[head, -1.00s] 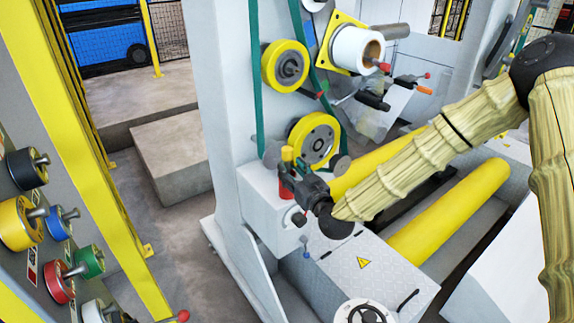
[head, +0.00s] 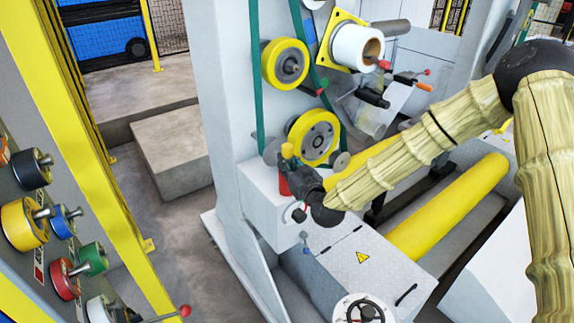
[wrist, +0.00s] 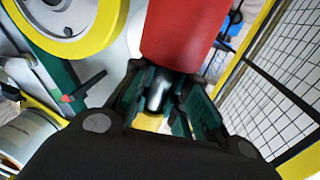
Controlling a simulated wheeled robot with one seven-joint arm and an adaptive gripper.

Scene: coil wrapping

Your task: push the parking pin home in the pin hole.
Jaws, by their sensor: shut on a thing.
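My gripper (head: 291,172) is at the top of the white box beside the lower yellow wheel in the head view. In the wrist view its fingers (wrist: 160,105) are closed around a small silver metal piece (wrist: 156,90) with yellow (wrist: 148,122) below it, which seems to be the parking pin. A yellow knob (head: 287,150) shows just above the gripper in the head view. A red cylinder (head: 283,186) shows just below it, and fills the top of the wrist view (wrist: 182,32). I cannot see the pin hole or tell how deep the pin sits.
The lower yellow wheel (head: 313,137) is close behind my gripper. A long yellow roller (head: 450,207) lies to the right. A grey cabinet with a warning sign (head: 362,258) stands in front. A yellow post (head: 105,190) and a panel of coloured knobs are at the left.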

